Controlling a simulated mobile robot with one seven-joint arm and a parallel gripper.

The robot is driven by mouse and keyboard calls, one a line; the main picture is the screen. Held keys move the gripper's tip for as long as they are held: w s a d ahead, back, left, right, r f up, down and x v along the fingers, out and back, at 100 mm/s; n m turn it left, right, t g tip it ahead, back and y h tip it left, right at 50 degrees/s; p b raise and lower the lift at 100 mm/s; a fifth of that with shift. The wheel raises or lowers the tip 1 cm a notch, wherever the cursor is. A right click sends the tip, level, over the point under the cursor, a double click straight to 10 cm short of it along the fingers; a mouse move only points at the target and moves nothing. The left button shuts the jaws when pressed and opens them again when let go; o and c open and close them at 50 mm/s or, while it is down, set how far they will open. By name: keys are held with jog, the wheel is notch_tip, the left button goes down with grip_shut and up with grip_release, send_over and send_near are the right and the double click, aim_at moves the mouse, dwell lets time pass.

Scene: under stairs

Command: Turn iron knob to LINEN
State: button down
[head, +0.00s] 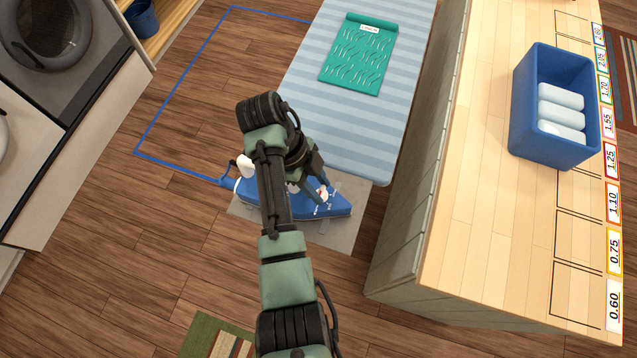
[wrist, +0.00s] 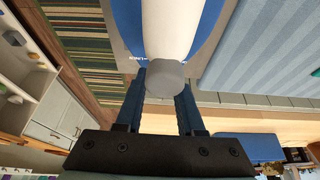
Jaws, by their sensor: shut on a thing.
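The iron (head: 336,208) is blue and white and stands on a grey mat (head: 345,233) beside the ironing board, partly hidden by my arm. In the wrist view its white and blue body (wrist: 170,25) fills the top middle. The grey iron knob (wrist: 167,78) sits at the near end of the white part. My gripper (wrist: 163,88) has its two dark fingers on either side of the knob and is shut on it. In the head view my gripper (head: 322,192) is over the iron. Small white lettering beside the knob is too small to read, so the knob's setting cannot be told.
The striped ironing board (head: 300,75) holds a teal patterned cloth (head: 358,60) with a small white label. A wooden counter (head: 460,200) at right carries a blue bin (head: 540,135) with white rolls and number cards. Blue tape outlines open floor at left.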

jog(key=c, duration=0.5)
grip_release()
jog(key=shift+r, duration=0.1)
jog(key=shift+w+a+r, duration=0.1)
jog(key=shift+a+r, duration=0.05)
jog(key=shift+r, duration=0.1)
jog(key=p+v, duration=0.6)
jog(key=v, duration=0.6)
jog(key=shift+r+p, duration=0.1)
jog(key=shift+p, duration=0.3)
